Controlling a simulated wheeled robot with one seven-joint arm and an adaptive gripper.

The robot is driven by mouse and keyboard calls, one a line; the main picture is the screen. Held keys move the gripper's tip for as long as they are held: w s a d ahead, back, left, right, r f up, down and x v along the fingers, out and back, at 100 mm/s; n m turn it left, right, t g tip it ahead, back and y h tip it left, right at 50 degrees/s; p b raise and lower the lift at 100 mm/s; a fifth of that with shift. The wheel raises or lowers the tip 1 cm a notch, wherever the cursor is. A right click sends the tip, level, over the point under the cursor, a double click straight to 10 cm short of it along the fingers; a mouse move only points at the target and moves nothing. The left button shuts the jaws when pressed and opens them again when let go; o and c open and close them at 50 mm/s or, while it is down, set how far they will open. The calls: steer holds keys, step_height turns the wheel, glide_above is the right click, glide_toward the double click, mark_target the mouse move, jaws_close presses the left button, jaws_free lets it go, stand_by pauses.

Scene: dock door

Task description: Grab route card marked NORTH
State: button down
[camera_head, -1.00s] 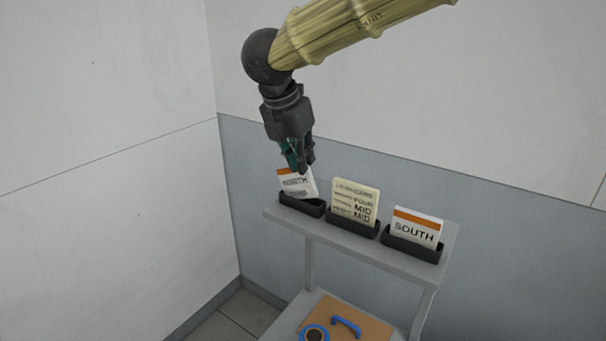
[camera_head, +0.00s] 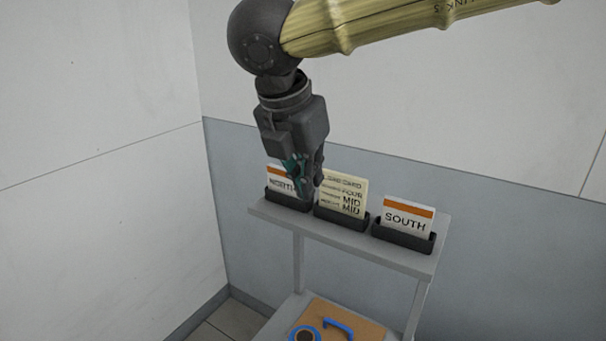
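The NORTH route card (camera_head: 279,184), white with an orange band, stands upright in the leftmost dark holder (camera_head: 285,201) on the grey shelf. My gripper (camera_head: 309,192) hangs pointing down at the card's right edge, in front of the gap between it and the cream MID card (camera_head: 346,197). Its fingers hide the right part of the NORTH card and a bit of the MID card. Whether the fingers touch the card, or are open or shut, I cannot tell. The SOUTH card (camera_head: 408,219) stands in the right holder (camera_head: 403,238).
The shelf edge (camera_head: 340,245) runs below the holders. A lower shelf holds a brown board (camera_head: 365,327) with a blue handle (camera_head: 339,326) and a round blue-rimmed item (camera_head: 304,334). Walls stand close behind and at left.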

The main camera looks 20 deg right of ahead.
steer(key=shift+s, duration=0.4)
steer(key=c, duration=2.2)
jaws_free()
steer(key=o, duration=1.8)
steer(key=shift+c, duration=0.2)
